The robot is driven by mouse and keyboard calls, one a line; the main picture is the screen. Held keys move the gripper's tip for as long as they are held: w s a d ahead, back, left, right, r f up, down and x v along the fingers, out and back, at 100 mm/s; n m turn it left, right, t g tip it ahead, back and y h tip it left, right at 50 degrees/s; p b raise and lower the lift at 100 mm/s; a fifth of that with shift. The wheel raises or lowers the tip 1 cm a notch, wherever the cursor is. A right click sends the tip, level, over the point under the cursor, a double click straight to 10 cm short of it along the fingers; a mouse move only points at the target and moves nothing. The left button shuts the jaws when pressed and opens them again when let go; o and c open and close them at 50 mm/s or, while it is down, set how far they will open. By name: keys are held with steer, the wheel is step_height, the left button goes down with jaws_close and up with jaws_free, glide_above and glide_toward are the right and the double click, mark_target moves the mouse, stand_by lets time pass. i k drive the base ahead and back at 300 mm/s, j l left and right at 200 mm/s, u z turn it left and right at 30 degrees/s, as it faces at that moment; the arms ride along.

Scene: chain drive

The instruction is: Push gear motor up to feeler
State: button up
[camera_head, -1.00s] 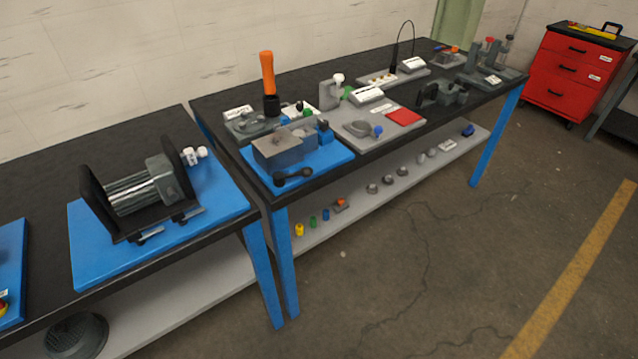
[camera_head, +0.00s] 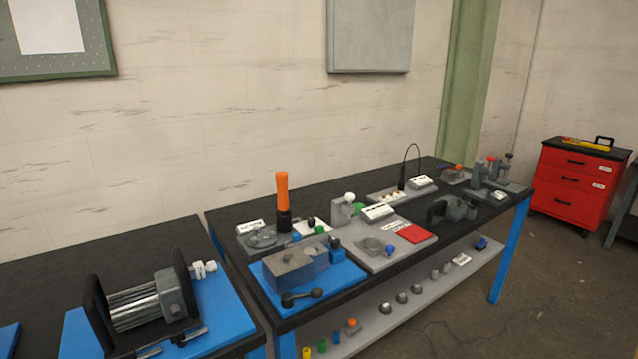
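No part clearly reads as the gear motor or the feeler at this size. On the left bench, a ribbed grey cylinder with a darker grey block (camera_head: 174,294) sits between two upright black plates on a blue base plate (camera_head: 222,305). A white knob (camera_head: 204,269) sticks out on its right. On the right bench, a grey metal block (camera_head: 290,268) stands on another blue plate (camera_head: 345,278), with a black crank handle (camera_head: 301,297) in front and a small blue part (camera_head: 336,252) at its right. My gripper is not in view.
An orange-handled tool (camera_head: 283,195) stands upright behind the grey block. A grey plate with a red pad (camera_head: 416,233) lies to the right. Several small parts stand on the lower shelf (camera_head: 410,312). A red tool cabinet (camera_head: 574,185) is at the far right, with open floor before it.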

mark_target(144, 317)
steer(key=i+u, duration=0.6)
steer(key=u, duration=1.15)
